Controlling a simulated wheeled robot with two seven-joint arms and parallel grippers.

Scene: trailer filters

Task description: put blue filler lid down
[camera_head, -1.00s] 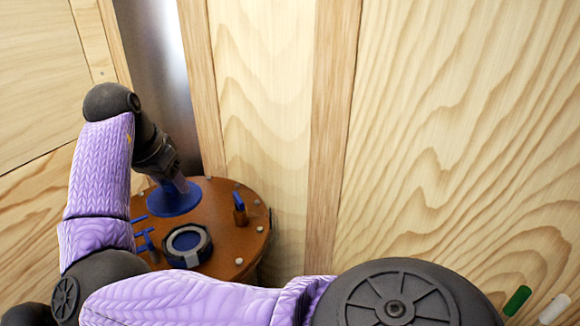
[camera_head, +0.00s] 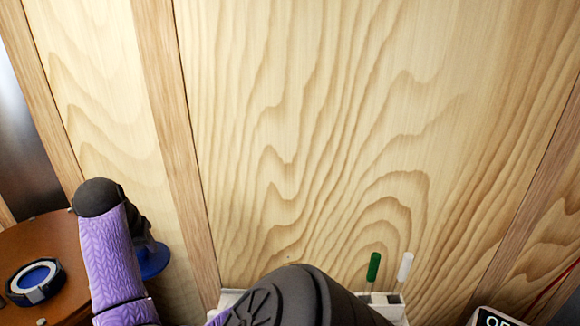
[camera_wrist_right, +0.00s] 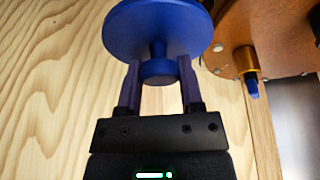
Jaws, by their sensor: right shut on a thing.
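The blue filler lid (camera_wrist_right: 157,28) is a round disc with a short knob. In the right wrist view my right gripper (camera_wrist_right: 157,78) is shut on that knob. In the head view the lid (camera_head: 153,260) shows partly below my right wrist, to the right of the brown round tank top; the gripper's fingers are hidden there behind my arm. The lid is held in the air, apart from the tank. My left gripper is not in view.
The brown tank top (camera_head: 50,243) stands at the left and carries a ring with a blue centre (camera_head: 36,281). A light wooden wall (camera_head: 300,130) fills the back. A green stick (camera_head: 373,267) and a white stick (camera_head: 405,267) stand in a white holder at the lower right.

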